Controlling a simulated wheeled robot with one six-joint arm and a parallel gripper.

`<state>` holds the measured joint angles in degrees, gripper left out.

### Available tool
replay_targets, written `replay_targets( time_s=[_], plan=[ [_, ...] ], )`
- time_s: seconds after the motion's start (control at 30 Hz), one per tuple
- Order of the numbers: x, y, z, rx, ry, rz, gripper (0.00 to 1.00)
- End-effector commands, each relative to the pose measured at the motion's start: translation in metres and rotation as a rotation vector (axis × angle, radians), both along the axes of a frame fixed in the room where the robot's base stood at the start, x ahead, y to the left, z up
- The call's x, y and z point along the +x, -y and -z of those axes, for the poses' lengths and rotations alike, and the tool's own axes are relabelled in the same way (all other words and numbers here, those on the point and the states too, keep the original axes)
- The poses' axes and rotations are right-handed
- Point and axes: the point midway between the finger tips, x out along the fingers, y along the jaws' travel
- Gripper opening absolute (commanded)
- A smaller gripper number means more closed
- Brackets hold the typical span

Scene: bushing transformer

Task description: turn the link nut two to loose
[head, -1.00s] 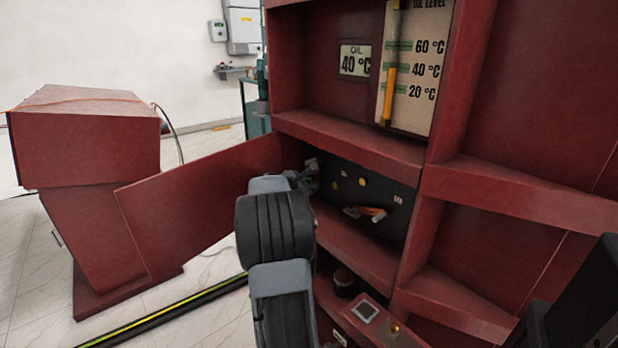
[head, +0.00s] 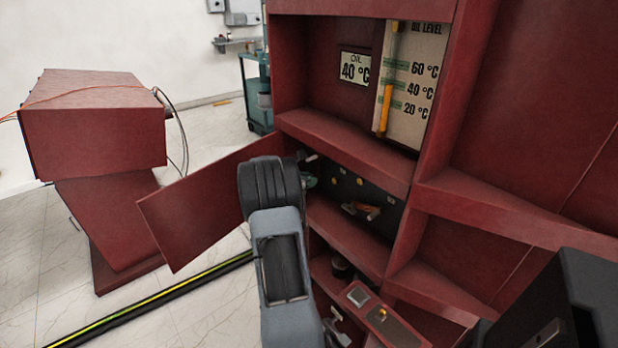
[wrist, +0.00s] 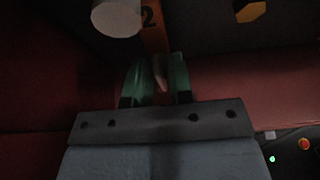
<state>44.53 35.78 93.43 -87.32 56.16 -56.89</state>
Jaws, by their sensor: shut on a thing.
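My gripper (wrist: 160,80) shows in the wrist view with two green fingers close together, shut on a thin part between them that I take to be link nut two (wrist: 160,72). The part is dim and mostly hidden by the fingers. An orange strip (wrist: 153,38) marked "2" rises just beyond it. In the head view my gripper (head: 310,182) is a small green patch inside the dark, open compartment, mostly hidden behind my arm. The nut itself cannot be made out there.
A white round post (wrist: 117,17) is close by at upper left in the wrist view. The open red door (head: 205,210) stands left of my arm. An orange-handled part (head: 365,209) sits on the dark panel to the right. Red shelves (head: 350,235) surround the compartment.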

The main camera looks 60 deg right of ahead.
Motion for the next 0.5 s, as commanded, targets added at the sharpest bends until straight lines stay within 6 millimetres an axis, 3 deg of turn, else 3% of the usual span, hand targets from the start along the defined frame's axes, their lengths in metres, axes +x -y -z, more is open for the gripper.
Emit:
replay_targets(
  time_s=[0.27,0.3,0.4,0.5],
  plan=[
    [-0.0012,-0.0004,0.0023,0.003,-0.003,0.003,0.00],
    [-0.0013,-0.0004,0.0023,0.004,-0.002,0.003,0.22],
    [-0.0012,-0.0003,0.0020,0.003,-0.003,0.003,0.32],
    [-0.0009,-0.0002,0.0014,0.003,-0.001,0.002,0.32]
  ],
)
